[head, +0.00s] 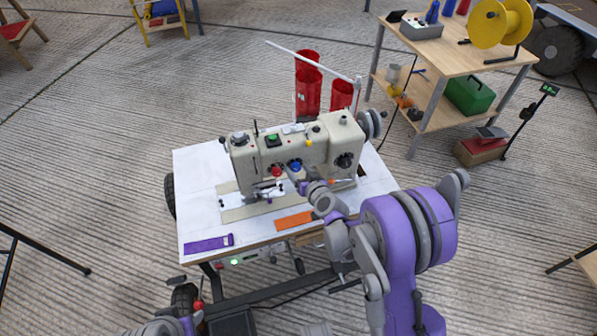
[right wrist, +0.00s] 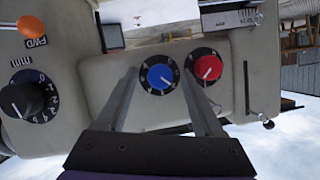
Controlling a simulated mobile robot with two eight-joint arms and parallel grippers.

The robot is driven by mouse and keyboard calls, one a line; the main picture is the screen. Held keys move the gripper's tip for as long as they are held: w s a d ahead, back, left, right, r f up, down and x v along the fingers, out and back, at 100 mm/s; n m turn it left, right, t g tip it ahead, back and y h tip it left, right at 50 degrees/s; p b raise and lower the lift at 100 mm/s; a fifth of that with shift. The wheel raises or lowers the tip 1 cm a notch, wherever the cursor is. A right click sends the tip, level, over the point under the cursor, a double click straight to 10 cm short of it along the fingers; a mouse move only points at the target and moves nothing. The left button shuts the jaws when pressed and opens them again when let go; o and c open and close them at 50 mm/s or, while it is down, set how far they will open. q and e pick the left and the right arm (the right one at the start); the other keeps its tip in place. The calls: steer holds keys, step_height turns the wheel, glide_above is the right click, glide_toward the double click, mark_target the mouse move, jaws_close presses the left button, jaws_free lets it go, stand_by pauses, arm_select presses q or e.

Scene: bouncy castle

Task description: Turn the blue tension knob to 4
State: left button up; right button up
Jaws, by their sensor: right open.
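The blue tension knob (head: 295,165) is on the front of a beige sewing machine (head: 325,142), beside a red knob (head: 276,171). In the right wrist view the blue knob (right wrist: 159,77) has a dark numbered dial around it; I cannot read its setting surely. My right gripper (right wrist: 160,73) is open, with one finger on each side of the blue knob. No clear contact shows. The right finger lies between the blue knob and the red knob (right wrist: 208,67), over the red dial's edge. In the head view my right gripper (head: 302,181) is just in front of the knobs. My left gripper is out of view.
Purple (head: 208,243) and orange (head: 295,220) strips lie on the white worktable (head: 195,185). Red thread cones (head: 308,85) stand behind the machine.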

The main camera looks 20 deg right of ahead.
steer(key=shift+w, duration=0.1)
jaws_close()
stand_by(0.3)
